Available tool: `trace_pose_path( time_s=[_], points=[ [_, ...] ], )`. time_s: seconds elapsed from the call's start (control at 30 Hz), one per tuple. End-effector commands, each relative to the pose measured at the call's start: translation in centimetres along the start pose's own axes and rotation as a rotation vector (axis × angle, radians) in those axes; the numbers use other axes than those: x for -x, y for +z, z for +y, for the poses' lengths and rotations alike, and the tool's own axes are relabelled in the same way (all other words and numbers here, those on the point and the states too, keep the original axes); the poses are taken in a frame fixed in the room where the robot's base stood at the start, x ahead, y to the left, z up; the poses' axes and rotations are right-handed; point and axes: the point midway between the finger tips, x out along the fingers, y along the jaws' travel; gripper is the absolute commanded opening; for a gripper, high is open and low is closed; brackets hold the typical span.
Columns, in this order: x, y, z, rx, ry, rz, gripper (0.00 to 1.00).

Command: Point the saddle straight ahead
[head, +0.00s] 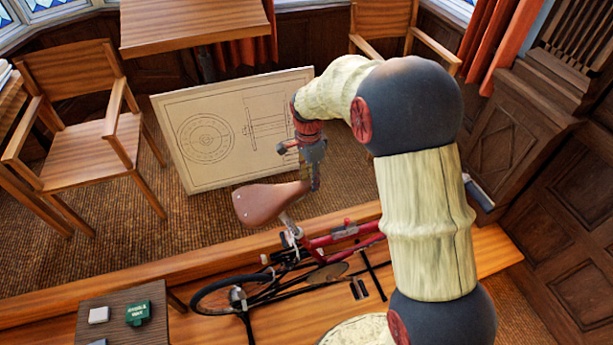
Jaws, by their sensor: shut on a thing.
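The brown saddle (270,203) sits on its post above a red bicycle (340,236). Its broad end is at the left, and its narrower end runs right toward my gripper (312,183). My gripper reaches down from above and is shut on the saddle at that right end. The fingertips are small here and partly merge with the saddle's edge. My arm hides the front part of the bicycle. A wheel (238,294) shows at the lower left, below the saddle.
A drafting board (215,160) with drawings leans behind the saddle. A wooden chair (85,140) stands at the left. Dark panelling (560,230) is at the right.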

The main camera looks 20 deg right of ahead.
Motion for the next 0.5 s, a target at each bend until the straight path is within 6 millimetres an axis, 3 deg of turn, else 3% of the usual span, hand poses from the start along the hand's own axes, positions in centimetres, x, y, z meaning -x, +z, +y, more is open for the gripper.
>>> trace_pose_path(
  time_s=[0.2, 0.5],
  points=[
    [0.0, 0.1, 1.4, -0.101, -0.032, 0.0, 0.0],
    [0.1, 0.1, 1.6, -0.118, -0.035, -0.001, 0.0]
  ],
)
